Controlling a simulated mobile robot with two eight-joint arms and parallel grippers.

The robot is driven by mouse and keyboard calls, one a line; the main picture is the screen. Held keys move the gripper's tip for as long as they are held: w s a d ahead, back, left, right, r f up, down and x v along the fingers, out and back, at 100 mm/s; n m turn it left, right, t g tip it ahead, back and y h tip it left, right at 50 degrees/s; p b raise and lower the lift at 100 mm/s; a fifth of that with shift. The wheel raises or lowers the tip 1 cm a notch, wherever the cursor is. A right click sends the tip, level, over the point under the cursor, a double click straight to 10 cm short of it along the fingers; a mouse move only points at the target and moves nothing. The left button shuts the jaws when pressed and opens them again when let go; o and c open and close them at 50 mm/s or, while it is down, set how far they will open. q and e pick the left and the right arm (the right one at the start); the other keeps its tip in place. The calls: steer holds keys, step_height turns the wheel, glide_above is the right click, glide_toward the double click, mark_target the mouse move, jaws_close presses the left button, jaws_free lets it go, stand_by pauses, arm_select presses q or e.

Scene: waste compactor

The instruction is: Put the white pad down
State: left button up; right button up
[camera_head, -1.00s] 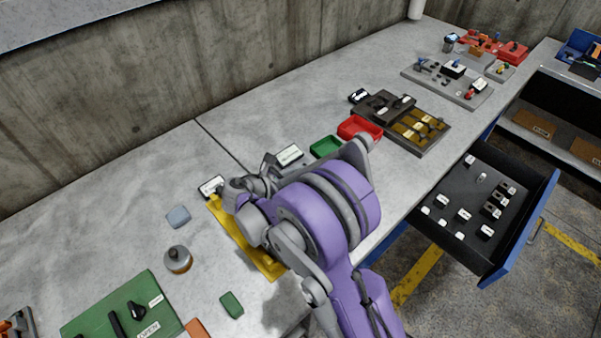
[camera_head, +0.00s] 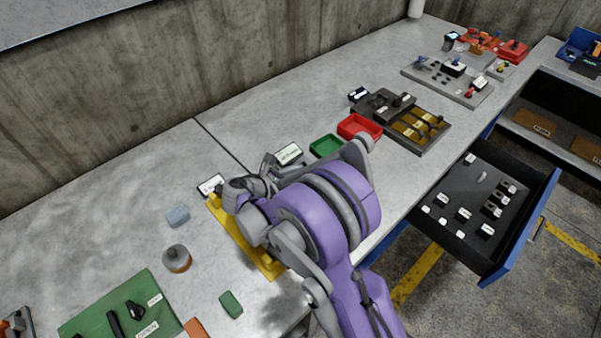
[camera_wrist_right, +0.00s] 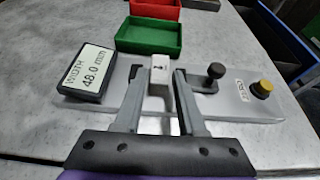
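A small white block (camera_wrist_right: 160,75) with a dark mark, which I take for the white pad, stands on a grey plate (camera_wrist_right: 225,105) in the right wrist view. My right gripper (camera_wrist_right: 159,78) has one finger on each side of it. The fingers look apart from the block, with narrow gaps, so it appears open. A display (camera_wrist_right: 88,72) reading "WIDTH 48.0 mm" is on the plate's left. In the head view my purple right arm hides the block and most of the plate. My left gripper is not in view.
A green tray (camera_head: 327,146) and a red tray (camera_head: 360,127) stand beyond the plate. A yellow fixture (camera_head: 235,232) and a round container (camera_head: 177,258) are to the left. A drawer (camera_head: 540,215) stands open.

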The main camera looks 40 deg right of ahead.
arm_select(q)
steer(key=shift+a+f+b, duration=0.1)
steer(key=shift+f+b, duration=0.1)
steer(key=shift+b, duration=0.3)
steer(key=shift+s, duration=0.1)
arm_select(e)
steer(key=v, duration=1.2)
steer(key=shift+r, duration=0.45)
